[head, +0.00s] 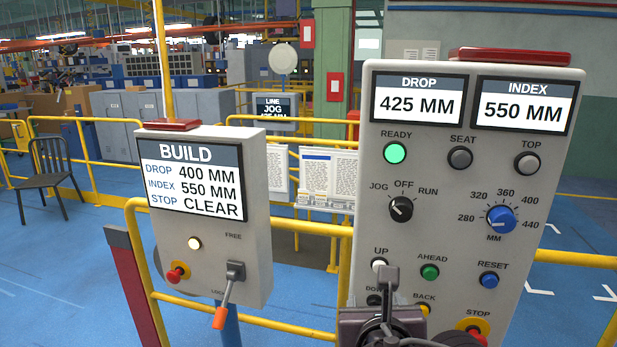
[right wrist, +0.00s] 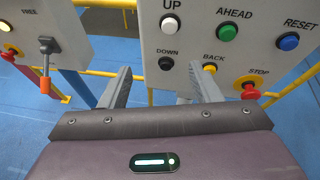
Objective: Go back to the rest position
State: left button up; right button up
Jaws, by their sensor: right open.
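My right gripper (head: 388,278) is low in front of the right control panel (head: 450,250), over its lower left part. The right wrist view shows the right gripper (right wrist: 160,72) open, with nothing between its two fingers. The fingers point at the panel's lower edge, near the DOWN button (right wrist: 166,63) and the yellow BACK button (right wrist: 210,68). I cannot tell whether a finger touches the panel. My left gripper is not in view.
The BUILD panel (head: 255,190) stands at left, its orange-handled lever (head: 220,316) hanging down. The right panel's READY lamp (head: 395,153) glows green, and its display reads DROP 425 MM, INDEX 550 MM. Yellow rails (head: 300,225) run behind. A chair (head: 52,170) stands far left.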

jog(key=s+d+f+m+g+y, duration=0.1)
jog(key=s+d+f+m+g, duration=0.15)
jog(key=s+f+m, duration=0.65)
jog(key=s+d+f+m+g+y, duration=0.1)
jog(key=s+d+f+m+g, duration=0.2)
jog(key=f+m, duration=0.7)
jog(key=s+d+f+m+g+y, duration=0.15)
jog(key=s+f+m+g, duration=0.35)
jog(key=m, duration=0.9)
jog(key=s+f+b, duration=0.2)
jog(key=s+f, duration=0.1)
jog(key=f, duration=2.9)
jog(key=s+d+f+g, duration=0.1)
jog(key=s+d+f, duration=0.1)
jog(key=s+f, duration=0.7)
jog(key=s+d+f+g+h+b, duration=0.1)
jog(key=s+d+f, duration=0.1)
jog(key=s+f, duration=0.8)
jog(key=shift+s+d+f+b, duration=0.2)
jog(key=shift+s+f+b, duration=0.1)
jog(key=shift+f, duration=0.1)
